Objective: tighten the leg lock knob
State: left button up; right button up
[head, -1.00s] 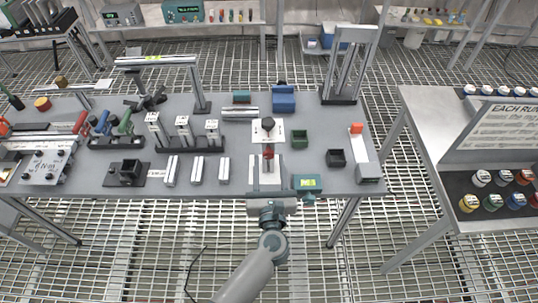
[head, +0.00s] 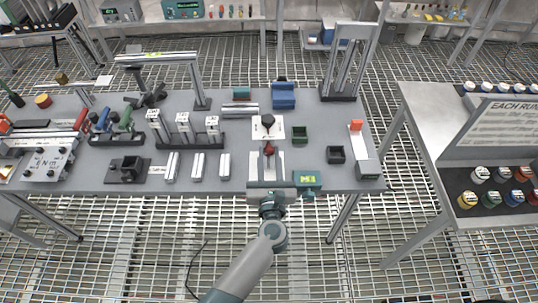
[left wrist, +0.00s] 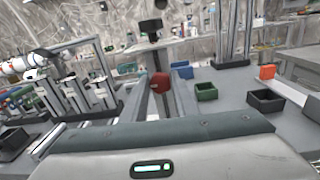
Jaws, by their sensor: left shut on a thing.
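A red knob (head: 269,150) sits on an upright fixture with a pale base plate (head: 278,130) near the front middle of the table. A black round top (head: 267,121) stands just behind it. My left gripper (head: 269,158) reaches in from the table's front edge, its two fingers shut on the red knob. In the left wrist view the red knob (left wrist: 161,82) shows between the fingertips, with the black top (left wrist: 151,27) above and behind. The knob's far side is hidden. My right gripper is in neither view.
A green bin (head: 300,135) and a black bin (head: 336,155) stand to the right, with a blue block (head: 284,97) behind. Several silver bars (head: 198,166) lie to the left. A tall metal frame (head: 339,95) stands at the back right.

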pick_arm(q)
jog(key=m+p, duration=0.1)
jog(key=m, duration=0.2)
jog(key=shift+d+m, duration=0.1)
jog(key=shift+m, duration=1)
jog(key=o, duration=1.1)
jog(key=shift+c, duration=0.2)
jog(key=shift+s, duration=0.1)
jog(key=s+b, duration=0.1)
jog(key=s, duration=1.6)
jog(key=shift+s+d+b, duration=0.15)
jog(key=shift+d+b, duration=0.1)
jog(key=shift+b, duration=0.05)
